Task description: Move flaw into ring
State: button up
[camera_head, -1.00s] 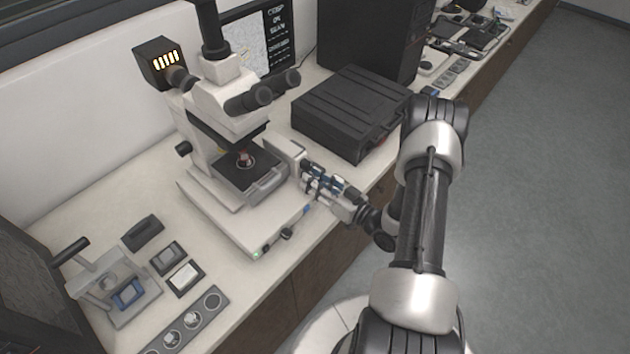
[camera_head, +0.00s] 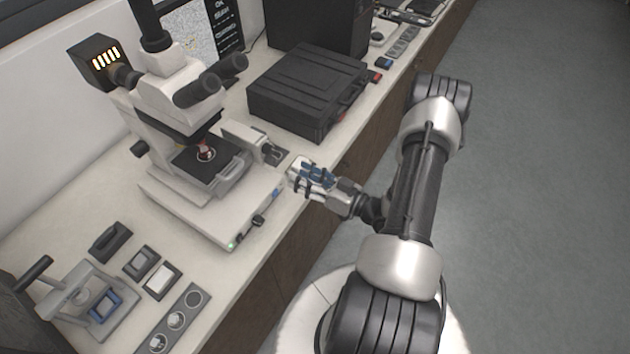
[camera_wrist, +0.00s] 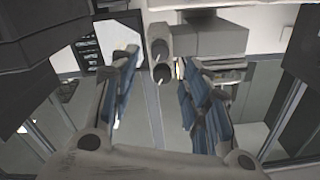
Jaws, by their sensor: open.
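A white microscope (camera_head: 185,110) stands on the bench, with a dark stage (camera_head: 212,165) carrying a small sample lit red. Behind it a screen (camera_head: 195,35) shows a grey speckled picture and a text panel, partly hidden by the microscope. I cannot make out a flaw or a ring on it. A pale block with small dark knobs (camera_head: 272,153) sticks out at the stage's right side. My gripper (camera_head: 293,172) is open and empty, just right of these knobs and apart from them. In the wrist view, two dark round knob ends (camera_wrist: 160,62) show between the open fingers (camera_wrist: 160,85).
A black case (camera_head: 308,85) lies behind the gripper on the bench. A small press (camera_head: 95,305), dark blocks and a holder with round wells (camera_head: 175,320) are at the front left. The floor (camera_head: 520,180) to the right is clear.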

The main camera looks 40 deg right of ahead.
jog(key=v, duration=0.4)
jog(key=shift+s, duration=0.1)
dwell(1.6)
